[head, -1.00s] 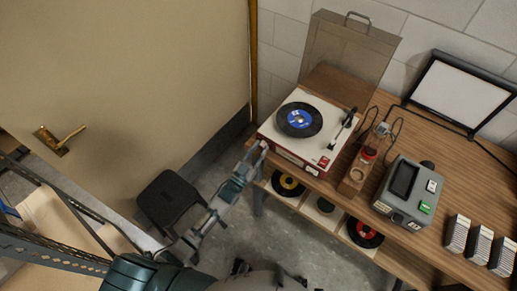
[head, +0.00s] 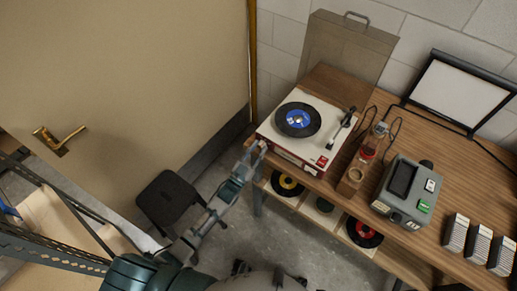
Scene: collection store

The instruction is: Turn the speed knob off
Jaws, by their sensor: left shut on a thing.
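The record player (head: 284,151) has a white top and a red front, and stands at the left end of the wooden bench. A black record with a blue label (head: 298,120) lies on it, and its tonearm (head: 341,127) is at the right side. My left gripper (head: 259,147) is at the player's front left corner, with its fingers shut on the speed knob. The fingers hide the knob, so its setting cannot be read. My right gripper is out of view.
The clear lid (head: 345,50) stands raised behind the player. A wooden stand (head: 353,178) and a grey device (head: 405,190) are to its right. Records lie on the shelf below. A black stool (head: 168,197) stands left of my arm, before the door (head: 130,80).

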